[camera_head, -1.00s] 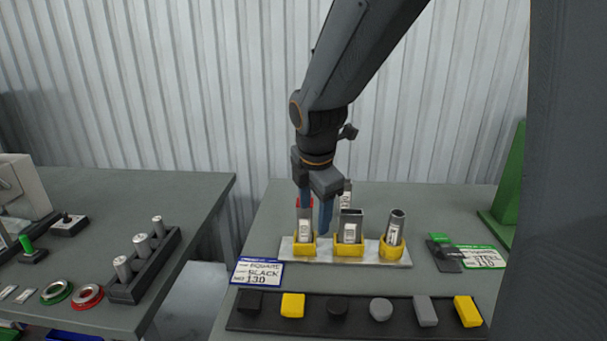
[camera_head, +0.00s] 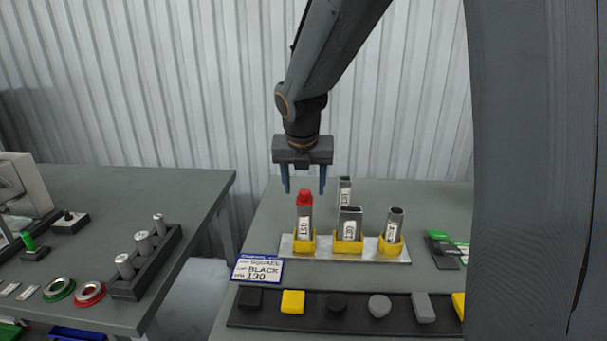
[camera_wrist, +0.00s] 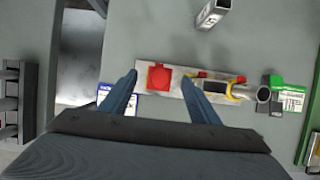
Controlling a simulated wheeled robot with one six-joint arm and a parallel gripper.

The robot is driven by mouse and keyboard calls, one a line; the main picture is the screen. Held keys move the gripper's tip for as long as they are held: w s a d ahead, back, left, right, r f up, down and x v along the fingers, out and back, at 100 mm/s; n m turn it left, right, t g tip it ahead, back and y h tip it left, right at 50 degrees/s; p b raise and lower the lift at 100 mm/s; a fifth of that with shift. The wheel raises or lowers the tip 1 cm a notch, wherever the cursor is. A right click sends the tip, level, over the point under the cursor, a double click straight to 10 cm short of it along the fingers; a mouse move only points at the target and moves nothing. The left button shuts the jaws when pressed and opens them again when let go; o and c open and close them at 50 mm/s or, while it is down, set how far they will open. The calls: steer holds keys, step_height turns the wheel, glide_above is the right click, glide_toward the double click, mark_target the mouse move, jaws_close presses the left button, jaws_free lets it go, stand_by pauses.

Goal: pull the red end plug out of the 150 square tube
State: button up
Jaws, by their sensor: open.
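The red end plug (camera_head: 304,197) sits in the top of the square tube (camera_head: 304,226), labelled 150, which stands upright in the left yellow holder on a pale rack. In the wrist view the plug (camera_wrist: 159,77) shows from above, between the fingers in the picture. My gripper (camera_head: 304,188) is open and empty, blue fingers apart, above and seemingly behind the plug; I cannot tell the exact gap. In the wrist view my gripper (camera_wrist: 157,92) frames the plug, touching nothing visible.
Two open-topped tubes, a rectangular one (camera_head: 349,226) and a round one (camera_head: 393,225), stand to the right on the rack (camera_head: 285,246). Another tube (camera_head: 345,192) stands behind.

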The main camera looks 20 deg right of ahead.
mark_target(305, 191)
steer(key=shift+x, duration=1.55)
steer(key=c, duration=1.3)
steer(key=shift+r+p, duration=2.45)
steer(key=shift+p, duration=0.65)
